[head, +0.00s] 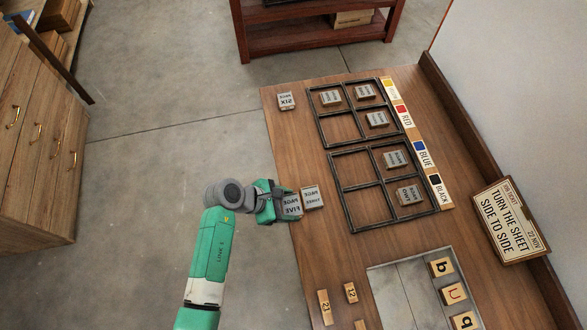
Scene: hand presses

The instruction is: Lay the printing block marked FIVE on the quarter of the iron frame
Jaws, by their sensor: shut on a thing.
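My gripper (278,204) is at the left edge of the wooden bench, shut on the grey printing block marked FIVE (293,207). Whether the block is clear of the bench I cannot tell. Two dark iron frames, each of four quarters, lie to its right. The far iron frame (318,126) holds three blocks (377,119); its near-left quarter is empty. The near iron frame (342,192) holds blocks in its two right quarters (394,160); its two left quarters are empty.
Another grey block (313,198) is close beside FIVE on the right. Colour labels (420,153) line the frames' right side. A sign (510,222) reads TURN THE SHEET SIDE TO SIDE. Letter blocks (441,267) are nearer me.

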